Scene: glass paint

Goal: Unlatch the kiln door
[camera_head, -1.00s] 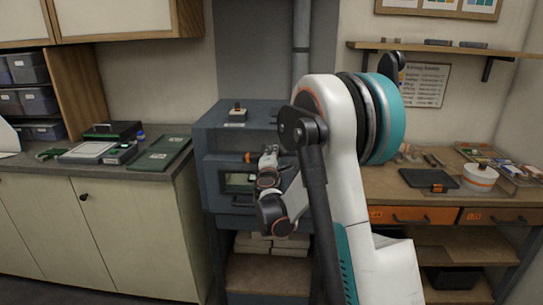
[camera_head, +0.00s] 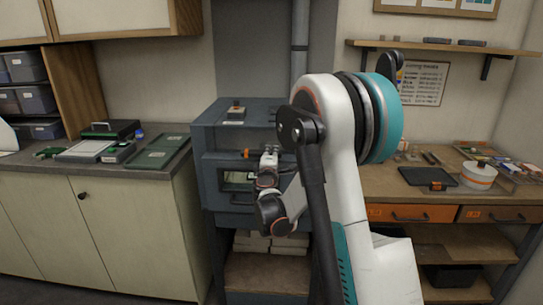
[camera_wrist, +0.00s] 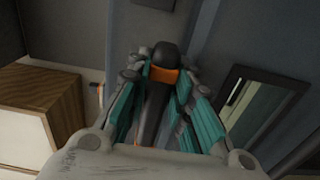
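The blue-grey kiln (camera_head: 215,135) stands in the middle of the head view, its door facing me with a small window (camera_wrist: 245,105). The latch handle (camera_wrist: 155,100) is a dark lever with a rounded end and an orange band. Its orange part (camera_head: 246,153) shows just left of my gripper (camera_head: 268,158) in the head view. In the wrist view my gripper (camera_wrist: 164,82) has its teal-padded fingers on either side of the handle, with the knob sticking out beyond the tips. The fingers are close to the handle; I cannot tell whether both touch it.
A counter (camera_head: 60,168) with green boards and trays is at left. A wooden workbench (camera_head: 390,183) with a dark tray (camera_head: 425,176) and a white round pot (camera_head: 478,172) is at right. Pale blocks (camera_head: 290,244) lie on the shelf below the kiln.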

